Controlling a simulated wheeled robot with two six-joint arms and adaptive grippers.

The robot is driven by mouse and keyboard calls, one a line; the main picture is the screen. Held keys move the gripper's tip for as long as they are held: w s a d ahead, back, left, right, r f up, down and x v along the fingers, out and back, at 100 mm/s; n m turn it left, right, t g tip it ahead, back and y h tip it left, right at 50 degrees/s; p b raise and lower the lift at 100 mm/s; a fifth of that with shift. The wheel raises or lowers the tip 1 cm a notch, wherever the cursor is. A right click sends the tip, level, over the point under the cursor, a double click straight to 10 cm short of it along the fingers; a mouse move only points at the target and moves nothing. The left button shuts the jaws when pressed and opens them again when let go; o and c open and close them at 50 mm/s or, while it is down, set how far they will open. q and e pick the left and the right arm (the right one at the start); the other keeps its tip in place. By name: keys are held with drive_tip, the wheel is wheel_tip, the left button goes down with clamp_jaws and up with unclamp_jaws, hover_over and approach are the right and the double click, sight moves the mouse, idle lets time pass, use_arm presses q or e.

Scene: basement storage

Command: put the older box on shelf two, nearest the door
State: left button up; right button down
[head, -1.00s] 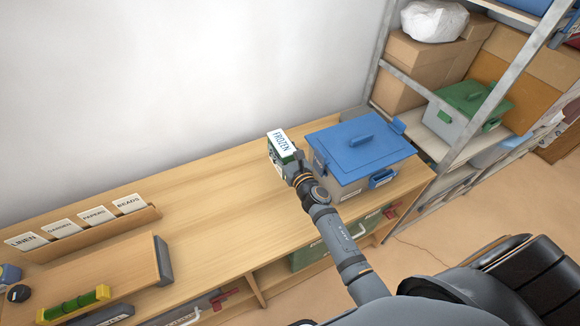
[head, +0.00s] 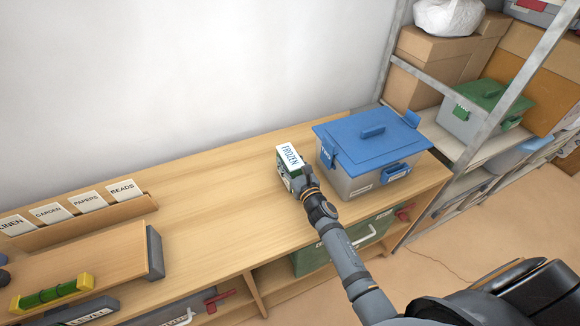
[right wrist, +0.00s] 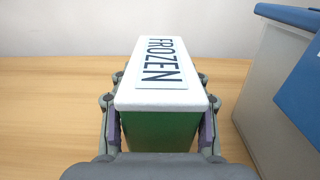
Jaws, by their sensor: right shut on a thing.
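A grey box with a blue lid (head: 348,187) stands on the wooden bench, with small labels on its front; it also shows at the right edge of the right wrist view (right wrist: 268,85). A grey box with a green lid (head: 459,122) sits on a board of the metal rack (head: 512,95). My right gripper (head: 293,173) is shut on a small green block with a white top (right wrist: 160,128) reading FROZEN, just left of the blue-lidded box. The fingers grip its two sides. Whether the block touches the bench is unclear. My left gripper is not in view.
The wooden bench (head: 215,205) is clear left of the block. A green-and-yellow level (head: 52,292) lies front left. Cardboard boxes (head: 440,48) and a white bag (head: 447,16) crowd the rack.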

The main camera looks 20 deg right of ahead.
drive_tip(key=shift+r, duration=0.15)
drive_tip(key=shift+s, duration=0.1)
drive_tip(key=c, duration=0.8)
unclamp_jaws()
drive_tip(key=shift+f, duration=0.2)
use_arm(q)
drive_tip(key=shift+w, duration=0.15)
use_arm(e)
drive_tip(key=shift+o, duration=0.7)
